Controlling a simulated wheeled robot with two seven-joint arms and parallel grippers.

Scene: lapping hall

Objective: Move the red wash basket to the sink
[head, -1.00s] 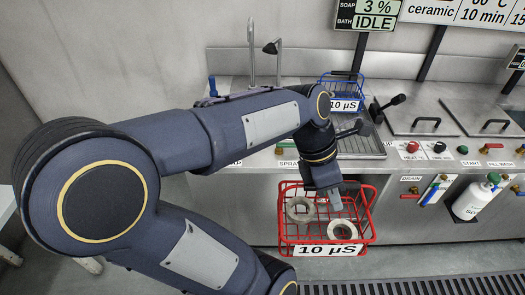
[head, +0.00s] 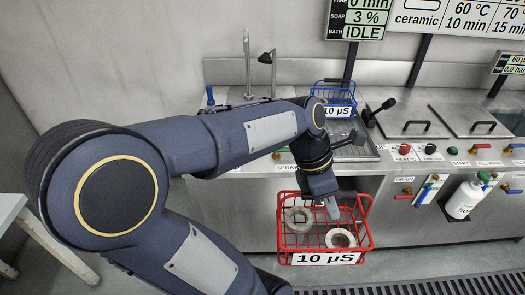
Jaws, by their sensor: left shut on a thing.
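The red wash basket (head: 280,243) is a wire basket with a "10 µS" label on its front. It hangs in front of the sink counter, below the counter top. Two grey-white rings lie in it, one at the left (head: 298,219) and one at the right (head: 341,238). My left gripper (head: 333,208) reaches down at the basket's back part and is shut on it; the exact grip point is partly hidden. The sink is mostly hidden behind my left arm; its tall tap (head: 247,65) stands at the back. My right gripper is not in view.
A blue wire basket (head: 334,96), also labelled "10 µS", stands on the counter behind my arm, by a ribbed drainboard (head: 362,150). Lidded baths (head: 408,121) lie to the right. A white bottle (head: 465,197) hangs on the counter front. A floor grate (head: 420,284) runs below.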

